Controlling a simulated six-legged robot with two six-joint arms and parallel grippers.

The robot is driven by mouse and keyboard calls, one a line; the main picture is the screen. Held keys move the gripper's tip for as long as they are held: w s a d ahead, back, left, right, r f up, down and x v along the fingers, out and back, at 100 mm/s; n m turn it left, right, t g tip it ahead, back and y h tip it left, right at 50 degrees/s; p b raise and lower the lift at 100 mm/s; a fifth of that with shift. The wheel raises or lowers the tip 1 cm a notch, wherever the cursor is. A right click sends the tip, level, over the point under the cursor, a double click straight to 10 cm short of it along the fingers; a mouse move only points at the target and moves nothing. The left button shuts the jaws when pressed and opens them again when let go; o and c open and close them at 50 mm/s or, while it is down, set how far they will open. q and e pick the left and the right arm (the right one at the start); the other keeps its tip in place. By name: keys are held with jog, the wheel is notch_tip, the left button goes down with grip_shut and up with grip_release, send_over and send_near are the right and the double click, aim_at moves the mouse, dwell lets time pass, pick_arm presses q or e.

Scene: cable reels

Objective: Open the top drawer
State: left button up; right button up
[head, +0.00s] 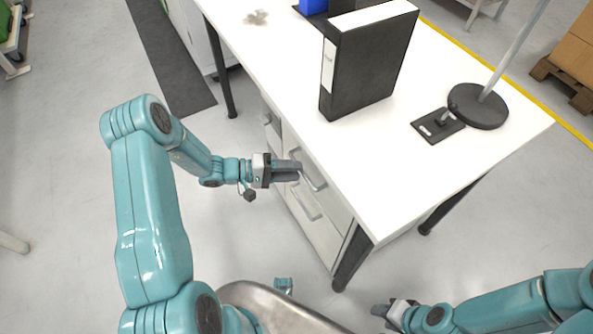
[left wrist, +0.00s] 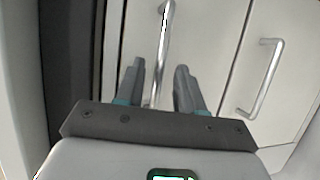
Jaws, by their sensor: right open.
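The white drawer unit (head: 325,222) stands under the desk. The top drawer's silver bar handle (head: 314,174) is right in front of my left gripper (head: 292,171). In the left wrist view the same handle (left wrist: 164,35) runs between the two fingers of my left gripper (left wrist: 159,65). The fingers are apart, with a gap on each side of the bar. The top drawer's front looks flush with the unit. The lower drawer's handle (head: 306,203) also shows in the left wrist view (left wrist: 263,78). My right gripper (head: 385,309) is open and empty, low at the bottom of the head view.
The white desk top (head: 420,170) bears a black binder (head: 368,62) and a lamp base (head: 478,106). A black desk leg (head: 352,258) stands at the near corner, close to the drawers. The floor left of the drawers is clear.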

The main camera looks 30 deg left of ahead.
pick_arm(q)
jog(key=shift+x, duration=0.85)
grip_shut()
jog(key=shift+s, duration=0.15)
jog(key=s+a+b, duration=0.1)
jog(key=s+a, duration=0.6)
jog(key=s, duration=0.6)
jog(key=s+a+b, duration=0.1)
jog(key=s+a, duration=0.7)
jog(key=s, duration=0.5)
jog(key=shift+a+b, duration=0.15)
jog(key=shift+b, duration=0.2)
pick_arm(e)
jog(key=shift+s+a+f, duration=0.3)
jog(key=shift+s+f, duration=0.2)
jog(key=shift+f, duration=0.2)
jog(key=shift+s+a+f, duration=0.3)
jog(key=shift+s+f, duration=0.2)
jog(key=shift+f, duration=0.15)
